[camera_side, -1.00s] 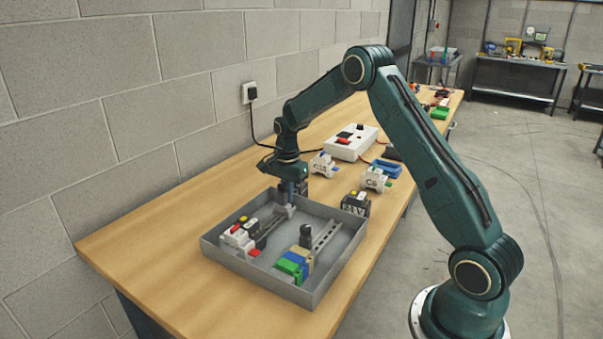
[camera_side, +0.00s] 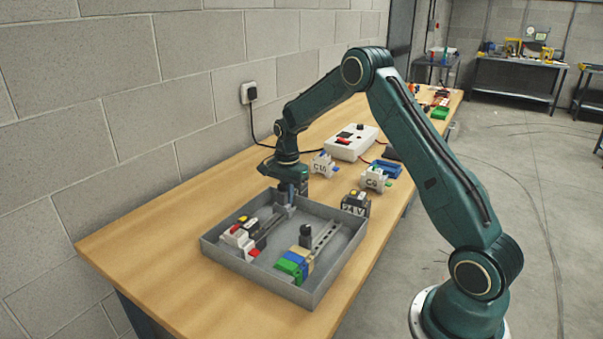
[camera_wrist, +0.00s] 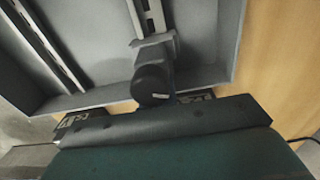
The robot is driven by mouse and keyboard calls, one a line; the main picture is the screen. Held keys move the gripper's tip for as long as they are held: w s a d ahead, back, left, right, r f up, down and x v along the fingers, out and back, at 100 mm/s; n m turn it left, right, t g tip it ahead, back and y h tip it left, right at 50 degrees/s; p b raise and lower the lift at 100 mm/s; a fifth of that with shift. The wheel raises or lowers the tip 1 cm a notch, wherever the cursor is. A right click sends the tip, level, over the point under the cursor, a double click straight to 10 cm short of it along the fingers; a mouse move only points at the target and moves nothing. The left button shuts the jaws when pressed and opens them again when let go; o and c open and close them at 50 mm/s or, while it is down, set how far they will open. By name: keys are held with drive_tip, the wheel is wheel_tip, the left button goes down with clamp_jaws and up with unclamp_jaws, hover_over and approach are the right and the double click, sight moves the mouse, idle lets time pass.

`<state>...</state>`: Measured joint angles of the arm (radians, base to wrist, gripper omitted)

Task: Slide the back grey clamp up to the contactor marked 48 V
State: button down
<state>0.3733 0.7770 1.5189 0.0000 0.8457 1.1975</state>
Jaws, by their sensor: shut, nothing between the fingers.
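The tray's back rail (camera_side: 260,227) carries a row of white, red, yellow and black modules (camera_side: 241,236) at its left end. No 48 V marking is legible on them. A grey clamp (camera_side: 284,211) stands at the rail's right end, close to the tray wall. It also shows in the wrist view as a grey piece (camera_wrist: 153,42) across the slotted rail. My gripper (camera_side: 287,194) is shut, pointing down right at this clamp; whether they touch is unclear. In the wrist view a dark round end (camera_wrist: 153,84) hides part of the clamp's near side.
The grey tray (camera_side: 222,257) also holds a front slotted rail (camera_side: 325,237) with a black-topped clamp (camera_side: 306,236) and green, blue and beige blocks (camera_side: 292,264). A dark block (camera_side: 355,204) marked in volts stands just outside the tray. White C-marked blocks (camera_side: 323,165) stand beyond.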

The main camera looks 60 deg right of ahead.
drive_tip(key=shift+a, duration=6.1)
drive_tip(key=shift+d, duration=0.15)
drive_tip(key=shift+d, duration=0.35)
drive_tip(key=shift+d, duration=0.15)
wheel_tip(320, 180, up, 10)
idle(0.5)
